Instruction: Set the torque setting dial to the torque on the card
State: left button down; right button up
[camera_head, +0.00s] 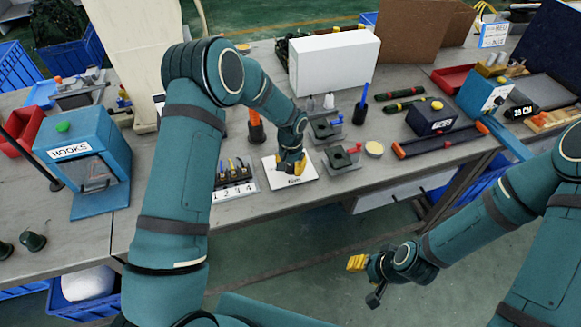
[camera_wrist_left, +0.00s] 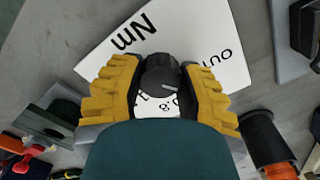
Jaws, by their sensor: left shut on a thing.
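Much of the scale is hidden. In the head view my left gripper (camera_head: 291,165) is over the panel. My right gripper (camera_head: 357,263) is off the bench, above the floor; its finger gap is unclear.
A blue-framed card (camera_head: 493,34) stands at the back right, its writing too small to read. A numbered rack (camera_head: 234,187) with several tools is left of the panel. Dark green fixtures (camera_head: 342,158) stand to its right. A white box (camera_head: 334,62) is behind.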

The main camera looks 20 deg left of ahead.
aim_at(291, 166)
pick_arm(q)
jog(key=shift+m, duration=1.1)
jog(key=c, duration=0.5)
grip_release()
notch_tip(291, 166, up, 12)
jog(key=shift+f, duration=0.1)
